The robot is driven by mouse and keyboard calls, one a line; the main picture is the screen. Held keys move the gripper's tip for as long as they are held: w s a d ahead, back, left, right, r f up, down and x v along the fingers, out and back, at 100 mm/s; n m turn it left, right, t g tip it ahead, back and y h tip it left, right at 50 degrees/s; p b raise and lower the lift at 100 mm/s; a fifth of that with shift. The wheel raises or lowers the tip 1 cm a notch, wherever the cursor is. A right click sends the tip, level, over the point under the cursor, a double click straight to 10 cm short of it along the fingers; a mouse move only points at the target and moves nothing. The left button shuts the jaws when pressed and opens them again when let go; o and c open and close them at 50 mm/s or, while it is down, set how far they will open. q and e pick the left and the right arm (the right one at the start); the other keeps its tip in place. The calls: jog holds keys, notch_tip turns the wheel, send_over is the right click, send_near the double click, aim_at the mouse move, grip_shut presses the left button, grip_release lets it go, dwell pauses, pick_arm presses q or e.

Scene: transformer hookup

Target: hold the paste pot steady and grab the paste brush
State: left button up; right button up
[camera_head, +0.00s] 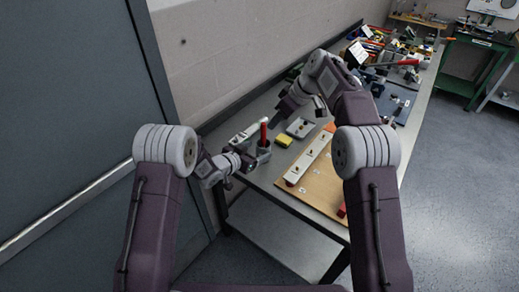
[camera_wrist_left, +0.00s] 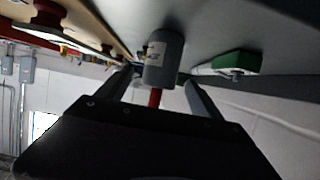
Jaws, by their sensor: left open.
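The paste pot (camera_head: 264,155) is a grey cylinder near the near left end of the bench. The paste brush (camera_head: 263,133) stands in it with its red handle up. In the left wrist view, which is upside down, the pot (camera_wrist_left: 165,62) is between and beyond my left fingers, with the red brush handle (camera_wrist_left: 154,97) pointing down the picture. My left gripper (camera_head: 246,163) is open beside the pot on its left; contact cannot be told. My right gripper (camera_head: 281,114) hangs above the bench, beyond and right of the brush, apart from it; its jaw opening is unclear.
A green and white item (camera_head: 244,133) lies just left of the brush. A yellow block (camera_head: 284,141) and a grey tray (camera_head: 300,128) lie to the right. A wooden board (camera_head: 322,185) with a white strip fills the front right. The wall bounds the bench's left side.

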pick_arm(q)
jog(key=x, duration=0.7)
jog(key=shift+w+d+f, duration=0.15)
jog(key=shift+w+f, duration=0.05)
jog(key=shift+w, duration=0.15)
jog(key=c, duration=1.7)
grip_shut()
pick_arm(e)
jog(key=shift+o, duration=0.6)
jog(key=shift+w+f, duration=0.1)
jog(key=w+d+f+m+t+h, duration=0.3)
jog(key=w+d+f, duration=0.1)
jog(key=d, duration=0.2)
jog(key=m+t+y, duration=0.1)
jog(key=t+y, duration=0.4)
jog(key=y, duration=0.1)
send_near(263, 139)
notch_tip(263, 139, up, 3)
jog(key=w, duration=0.1)
jog(key=x, duration=1.3)
jog(key=shift+f+m+h, duration=0.15)
jog(key=shift+m+h, duration=0.15)
jog(key=shift+d, duration=0.1)
jog(key=shift+c, duration=0.5)
grip_shut()
